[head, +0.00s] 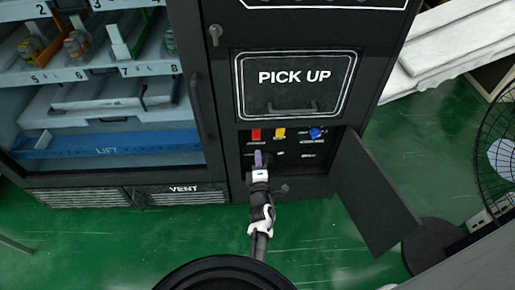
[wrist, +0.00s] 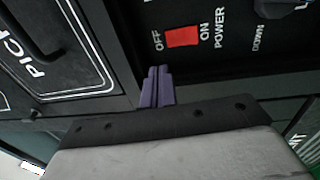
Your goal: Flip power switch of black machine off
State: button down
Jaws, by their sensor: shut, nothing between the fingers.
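The black machine (head: 215,30) stands ahead of me, with its lower compartment open. Inside is a red power switch (head: 256,134), which also shows in the wrist view (wrist: 182,37) between the labels OFF and ON, with POWER beside ON. I cannot tell which way the switch is set. My gripper (head: 259,154) has purple fingers, shut and empty, at the compartment opening just below the red switch in the head view. In the wrist view the fingertips (wrist: 158,70) point toward the panel, below and slightly left of the switch, with a visible gap in the picture.
A yellow control (head: 279,132) and a blue knob (head: 315,132) sit right of the red switch. The compartment's door (head: 375,185) hangs open to the right. The PICK UP flap (head: 295,85) is above. Green floor (head: 330,245) is clear in front.

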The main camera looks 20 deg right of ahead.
jog(key=shift+r+v, duration=0.15)
jog(key=shift+v, duration=0.5)
jog(key=shift+r+v, duration=0.2)
jog(key=shift+v, duration=0.5)
